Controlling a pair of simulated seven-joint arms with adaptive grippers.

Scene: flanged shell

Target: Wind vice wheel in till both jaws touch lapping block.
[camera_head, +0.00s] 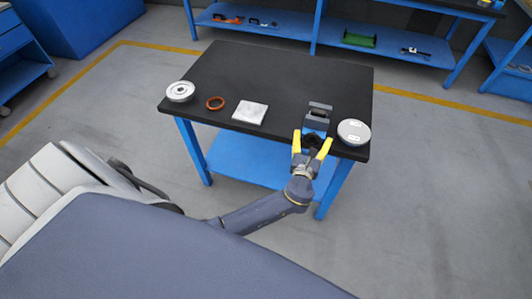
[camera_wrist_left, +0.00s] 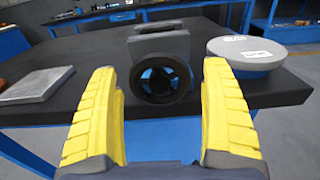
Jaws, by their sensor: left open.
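In that view a grey jaw (camera_wrist_left: 160,44) rises behind the wheel. I cannot make out a lapping block between the jaws. My right gripper is not in view.
A pale round lidded part (camera_head: 354,132) stands close right of the vice. The table's back middle is clear.

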